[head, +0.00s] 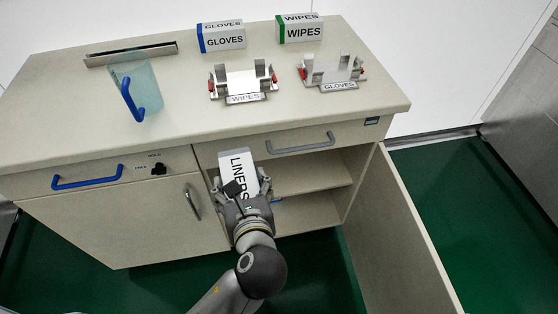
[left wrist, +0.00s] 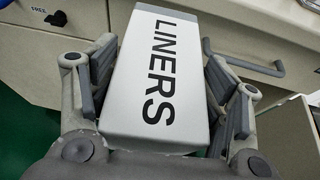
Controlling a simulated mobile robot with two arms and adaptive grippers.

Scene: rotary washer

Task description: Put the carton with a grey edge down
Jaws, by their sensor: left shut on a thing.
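The carton (head: 238,172) is white with black LINERS lettering and a narrow grey edge at its far end. It fills the middle of the left wrist view (left wrist: 160,85), where the grey edge shows at the top. My left gripper (head: 240,187) is shut on the carton, with a finger on each long side. It holds the carton tilted, in front of the open right side of the cabinet (head: 295,175), just below the drawer. My right gripper is not in view.
Two cartons, GLOVES (head: 222,38) and WIPES (head: 300,30), stand at the back of the counter (head: 180,110). Metal holders labelled WIPES (head: 244,98) and GLOVES (head: 338,86) sit before them. The cabinet door (head: 410,235) hangs open at right.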

